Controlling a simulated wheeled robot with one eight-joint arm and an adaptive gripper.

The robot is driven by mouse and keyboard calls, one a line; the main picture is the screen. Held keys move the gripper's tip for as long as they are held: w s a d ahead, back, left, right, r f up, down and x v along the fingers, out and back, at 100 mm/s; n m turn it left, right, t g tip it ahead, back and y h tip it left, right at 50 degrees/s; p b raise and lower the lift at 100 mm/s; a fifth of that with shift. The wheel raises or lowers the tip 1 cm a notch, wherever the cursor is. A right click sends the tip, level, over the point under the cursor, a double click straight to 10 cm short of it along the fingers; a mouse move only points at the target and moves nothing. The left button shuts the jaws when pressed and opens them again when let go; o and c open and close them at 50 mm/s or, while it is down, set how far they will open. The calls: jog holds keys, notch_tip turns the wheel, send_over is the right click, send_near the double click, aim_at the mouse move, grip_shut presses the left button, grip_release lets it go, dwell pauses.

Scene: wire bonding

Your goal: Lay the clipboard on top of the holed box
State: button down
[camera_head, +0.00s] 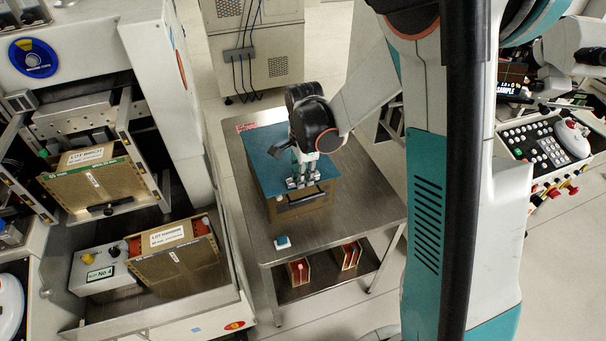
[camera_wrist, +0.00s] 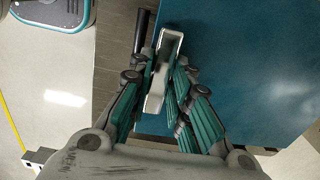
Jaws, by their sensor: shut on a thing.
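The clipboard (camera_head: 272,158) is a flat blue-teal board with a metal clip. It is over the brown holed box (camera_head: 303,205) on the steel table, and covers most of the box's top. I cannot tell whether the board rests fully on the box. My gripper (camera_head: 303,180) is at the board's near edge, shut on the clipboard by its clip end. In the wrist view the blue board (camera_wrist: 235,60) fills the right side, and the pale clip lies between my fingers (camera_wrist: 165,75). The box's holes are not clear.
The steel table (camera_head: 365,205) has free room right of the box. A small teal-and-white item (camera_head: 282,242) lies near its front edge. Red-sided pieces (camera_head: 347,255) sit on the lower shelf. A machine with labelled magazines (camera_head: 175,250) stands left; a grey cabinet (camera_head: 262,45) stands behind.

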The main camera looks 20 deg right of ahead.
jog(key=shift+f+b, duration=0.5)
jog(key=shift+f, duration=0.1)
jog(key=c, duration=1.4)
grip_release()
notch_tip(320, 180, up, 12)
jog(key=shift+s, duration=0.15)
jog(key=shift+r, duration=0.1)
